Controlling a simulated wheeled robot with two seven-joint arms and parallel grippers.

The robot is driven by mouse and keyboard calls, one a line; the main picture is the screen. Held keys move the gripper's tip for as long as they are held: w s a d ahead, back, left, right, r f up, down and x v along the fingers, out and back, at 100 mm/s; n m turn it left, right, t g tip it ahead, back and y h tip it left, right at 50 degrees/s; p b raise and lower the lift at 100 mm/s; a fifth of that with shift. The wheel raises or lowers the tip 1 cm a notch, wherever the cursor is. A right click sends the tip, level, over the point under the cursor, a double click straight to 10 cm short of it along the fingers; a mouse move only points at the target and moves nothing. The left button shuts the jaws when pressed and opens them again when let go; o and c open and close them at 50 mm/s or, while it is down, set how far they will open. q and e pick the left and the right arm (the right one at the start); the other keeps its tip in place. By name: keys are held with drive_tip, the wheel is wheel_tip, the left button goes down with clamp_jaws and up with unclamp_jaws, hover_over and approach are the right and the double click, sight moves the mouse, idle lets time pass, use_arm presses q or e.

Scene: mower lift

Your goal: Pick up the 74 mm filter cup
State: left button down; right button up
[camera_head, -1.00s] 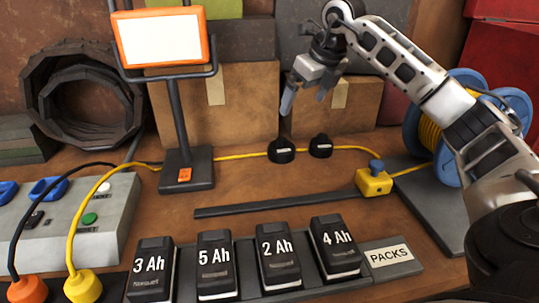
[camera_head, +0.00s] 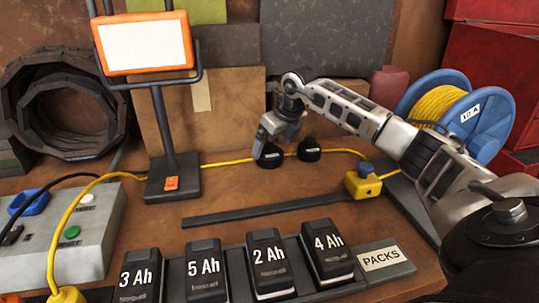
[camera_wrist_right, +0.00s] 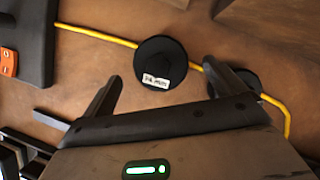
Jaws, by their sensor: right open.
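Two black round cups stand on the wooden bench top. The left cup (camera_head: 270,161) has a small white label that seems to read 74 mm, though it is blurred; it also shows in the right wrist view (camera_wrist_right: 160,60). My right gripper (camera_head: 269,147) is open and empty, just above this cup. In the right wrist view its fingers (camera_wrist_right: 161,73) are spread to either side of the cup, without visible contact. The other cup (camera_head: 310,149) stands to the right, partly hidden behind the right finger in the wrist view. My left gripper is out of view.
A yellow cable (camera_head: 345,151) runs behind the cups to a yellow block (camera_head: 363,185). A lamp on a dark stand (camera_head: 173,180) is to the left. A dark bar (camera_head: 265,212) and labelled battery packs (camera_head: 270,268) lie in front. Boxes stand behind.

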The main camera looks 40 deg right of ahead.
sight(273, 146)
drive_tip(key=shift+x, duration=1.5)
drive_tip(key=c, duration=1.2)
drive_tip(key=shift+r, duration=0.2)
